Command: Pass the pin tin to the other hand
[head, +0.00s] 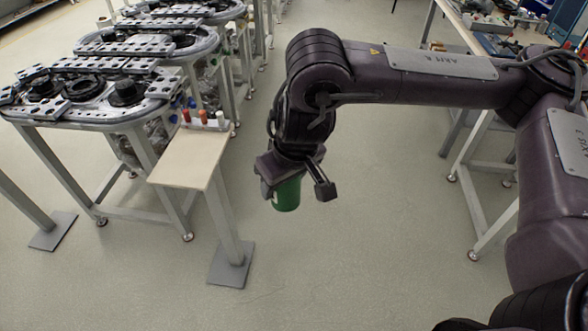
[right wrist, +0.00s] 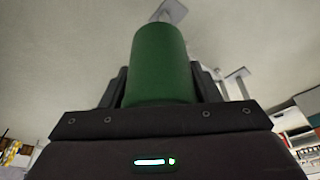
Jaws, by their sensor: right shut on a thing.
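The pin tin is a green cylinder (head: 287,195) held below my right gripper (head: 296,190) in the middle of the head view. In the right wrist view the green tin (right wrist: 160,62) stands between the two dark fingers of my right gripper (right wrist: 162,88). The right gripper is shut on it and holds it in the air above the floor, apart from any table. Part of the tin is hidden by the gripper. My left gripper is in neither view.
A small pale side table (head: 187,165) stands left of the tin, with several small coloured items (head: 204,117) at its back edge. Behind it is a grey ring track (head: 120,95) on metal legs. A cluttered workbench (head: 480,30) stands at the back right. The floor below the gripper is clear.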

